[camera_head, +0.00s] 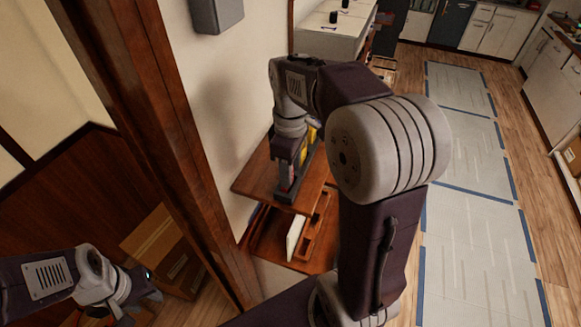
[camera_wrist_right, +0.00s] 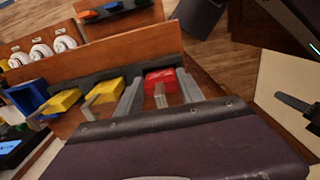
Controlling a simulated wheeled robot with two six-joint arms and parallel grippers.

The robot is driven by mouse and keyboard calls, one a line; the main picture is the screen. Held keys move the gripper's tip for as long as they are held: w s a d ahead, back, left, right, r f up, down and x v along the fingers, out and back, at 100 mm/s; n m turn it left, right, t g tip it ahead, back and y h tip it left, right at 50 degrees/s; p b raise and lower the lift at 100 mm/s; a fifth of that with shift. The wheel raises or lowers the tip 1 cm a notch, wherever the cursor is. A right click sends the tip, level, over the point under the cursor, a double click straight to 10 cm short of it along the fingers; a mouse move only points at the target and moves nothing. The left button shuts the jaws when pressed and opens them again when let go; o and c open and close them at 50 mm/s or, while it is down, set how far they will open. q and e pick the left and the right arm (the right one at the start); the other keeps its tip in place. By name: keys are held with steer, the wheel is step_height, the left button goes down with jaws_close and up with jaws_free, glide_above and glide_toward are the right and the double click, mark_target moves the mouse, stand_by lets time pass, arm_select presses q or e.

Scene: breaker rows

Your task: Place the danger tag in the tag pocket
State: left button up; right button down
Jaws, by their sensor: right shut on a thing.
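My right gripper (camera_wrist_right: 160,90) is shut on a red block-like piece (camera_wrist_right: 161,78) with a grey strip below it. I cannot tell if this piece is the danger tag. In the head view my right gripper (camera_head: 286,192) is over a wooden shelf (camera_head: 258,180) by the wall, with a trace of red between its fingers. I cannot pick out the tag pocket for certain. My left gripper (camera_head: 140,303) hangs low at the left, far from the shelf. Its fingers are too small and dark to read.
Yellow pieces (camera_wrist_right: 62,102) sit in a row beside the red one in the wrist view, with a blue open box (camera_wrist_right: 28,97) further left. A wooden post (camera_head: 165,140) stands between my arms. A cardboard box (camera_head: 155,240) is near my left arm.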

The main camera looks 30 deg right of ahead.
steer(key=shift+d+f, duration=0.1)
steer(key=shift+f, duration=0.1)
steer(key=c, duration=0.7)
jaws_free()
steer(key=shift+s+d+r, duration=0.1)
steer(key=shift+s, duration=0.1)
steer(key=shift+c, duration=0.2)
steer(key=shift+w+r, duration=0.1)
steer(key=shift+r, duration=0.35)
step_height(320, 180, up, 11)
steer(key=shift+r, duration=0.2)
